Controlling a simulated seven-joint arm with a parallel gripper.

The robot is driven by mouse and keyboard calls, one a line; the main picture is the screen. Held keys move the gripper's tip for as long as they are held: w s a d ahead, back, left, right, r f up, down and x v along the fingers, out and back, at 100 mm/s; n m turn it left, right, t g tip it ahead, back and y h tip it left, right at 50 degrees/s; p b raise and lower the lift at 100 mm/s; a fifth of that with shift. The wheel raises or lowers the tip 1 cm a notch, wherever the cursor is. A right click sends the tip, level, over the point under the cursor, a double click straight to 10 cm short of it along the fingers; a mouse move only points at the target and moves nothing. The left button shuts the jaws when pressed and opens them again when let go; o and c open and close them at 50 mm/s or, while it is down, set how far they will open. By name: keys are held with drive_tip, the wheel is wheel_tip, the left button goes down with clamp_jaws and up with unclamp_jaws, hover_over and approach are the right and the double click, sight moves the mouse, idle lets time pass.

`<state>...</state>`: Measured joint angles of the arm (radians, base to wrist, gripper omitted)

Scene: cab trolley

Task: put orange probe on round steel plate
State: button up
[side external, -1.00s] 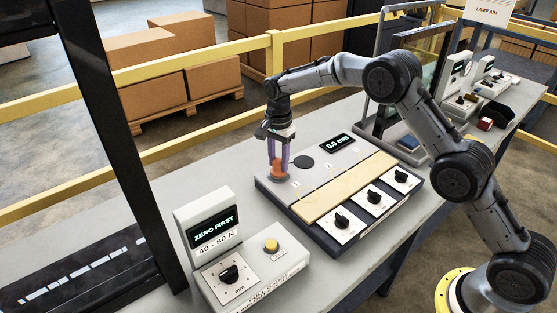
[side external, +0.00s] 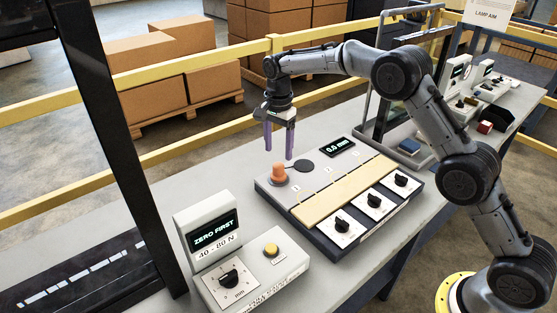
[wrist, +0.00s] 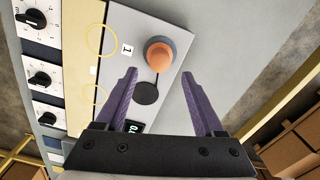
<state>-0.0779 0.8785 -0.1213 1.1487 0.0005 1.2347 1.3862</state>
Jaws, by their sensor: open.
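The orange probe (side external: 279,171) stands upright on a round grey plate (side external: 270,182) at the left end of the flat console. In the wrist view the probe (wrist: 160,54) is seen from above and hides most of the plate under it. A dark flat disc (side external: 303,165) lies beside it, and also shows in the wrist view (wrist: 147,94). My gripper (side external: 279,153) is open and empty, with purple fingers pointing down above the probe and apart from it. In the wrist view the fingertips (wrist: 158,73) are spread, with the probe just beyond them.
The console (side external: 322,184) has a beige strip, several black knobs and a small display (side external: 338,147) reading 0.0 mm. A box reading ZERO FIRST (side external: 212,230) with a yellow button (side external: 271,250) stands in front. A dark post (side external: 120,150) rises at the left.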

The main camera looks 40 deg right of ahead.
sight(279, 164)
drive_tip(key=s+d+r+n+t, duration=0.1)
drive_tip(key=s+r+n, duration=0.1)
drive_tip(key=s+r, duration=0.35)
drive_tip(key=s+d+r+n, duration=0.1)
drive_tip(key=s+r, duration=0.1)
drive_tip(key=r, duration=0.7)
drive_tip(key=s+d+r+n+t, duration=0.1)
drive_tip(key=s+r+n, duration=0.1)
drive_tip(key=s, duration=0.4)
drive_tip(key=s+r+n+t, duration=0.1)
drive_tip(key=s+r+n, duration=0.2)
drive_tip(key=s, duration=0.4)
drive_tip(key=s+f+n+t, duration=0.1)
drive_tip(key=s+f+n, duration=0.2)
drive_tip(key=s, duration=0.7)
drive_tip(key=s+d+f+n+t, duration=0.1)
drive_tip(key=s+f+n, duration=0.2)
drive_tip(key=s, duration=0.7)
drive_tip(key=shift+s+d+f+n+t, duration=0.15)
drive_tip(key=shift+d+f+n+t, duration=0.15)
drive_tip(key=shift+n, duration=0.2)
